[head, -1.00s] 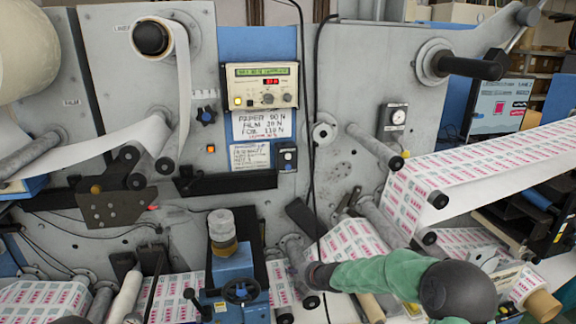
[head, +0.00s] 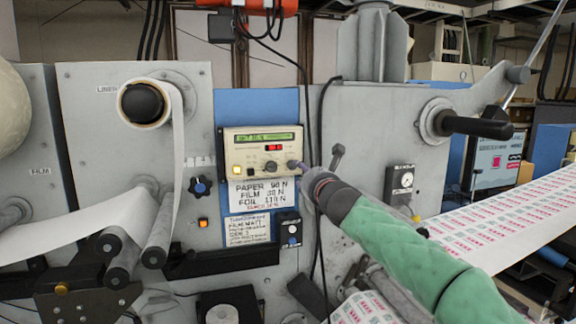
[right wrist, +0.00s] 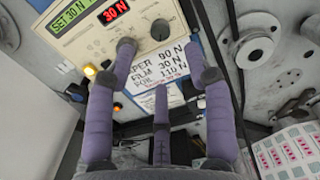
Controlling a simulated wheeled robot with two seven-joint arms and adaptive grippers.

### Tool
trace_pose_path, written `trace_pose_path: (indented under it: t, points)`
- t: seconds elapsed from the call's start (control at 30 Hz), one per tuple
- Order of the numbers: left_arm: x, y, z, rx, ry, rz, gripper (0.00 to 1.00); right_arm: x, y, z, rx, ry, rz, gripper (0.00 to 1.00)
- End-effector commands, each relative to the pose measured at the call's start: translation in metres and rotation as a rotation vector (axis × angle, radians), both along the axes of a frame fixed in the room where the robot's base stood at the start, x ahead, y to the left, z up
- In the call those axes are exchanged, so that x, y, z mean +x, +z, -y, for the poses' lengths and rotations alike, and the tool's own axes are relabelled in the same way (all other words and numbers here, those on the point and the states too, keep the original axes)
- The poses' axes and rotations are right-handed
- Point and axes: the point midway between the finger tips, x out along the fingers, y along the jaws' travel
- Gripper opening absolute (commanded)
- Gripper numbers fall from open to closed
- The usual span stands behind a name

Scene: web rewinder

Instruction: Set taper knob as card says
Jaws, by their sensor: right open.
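The tension control box (head: 262,148), beige with a green display and a red readout, is on the blue panel. In the right wrist view the readout (right wrist: 115,11) shows 30 N and the green display (right wrist: 72,20) begins "SET 30 N". A round knob (right wrist: 160,30) sits below them; its label is unreadable. The card (head: 262,192) below lists paper 90 N, film 30 N and foil 110 N, with a small red line I cannot read. My right gripper (head: 303,168) is at the box's right edge. Its purple fingers (right wrist: 168,60) are spread open and empty. My left gripper is out of view.
A second, handwritten card (head: 247,231) hangs below, beside a small black switch box (head: 289,229). A blue star knob (head: 200,187) is left of the box. A black cable hangs close to my gripper. A gauge (head: 399,187) is to the right.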

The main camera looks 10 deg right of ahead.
Motion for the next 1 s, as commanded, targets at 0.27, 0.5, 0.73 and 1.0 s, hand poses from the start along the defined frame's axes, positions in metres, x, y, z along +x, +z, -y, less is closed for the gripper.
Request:
trace_pose_path:
  t: [0.27, 0.5, 0.73, 1.0]
  points:
    - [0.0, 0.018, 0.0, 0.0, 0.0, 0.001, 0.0, 0.039, -0.002, -0.003, 0.003, 0.003, -0.007, 0.52]
    - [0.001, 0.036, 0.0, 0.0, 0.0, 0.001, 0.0, 0.071, 0.0, -0.003, 0.004, 0.002, -0.005, 0.52]
    - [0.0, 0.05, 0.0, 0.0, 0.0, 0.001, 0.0, 0.094, -0.001, -0.004, 0.003, 0.002, -0.004, 0.52]
    - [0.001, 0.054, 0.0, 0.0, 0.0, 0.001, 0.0, 0.102, -0.002, -0.005, 0.004, 0.002, -0.004, 0.52]
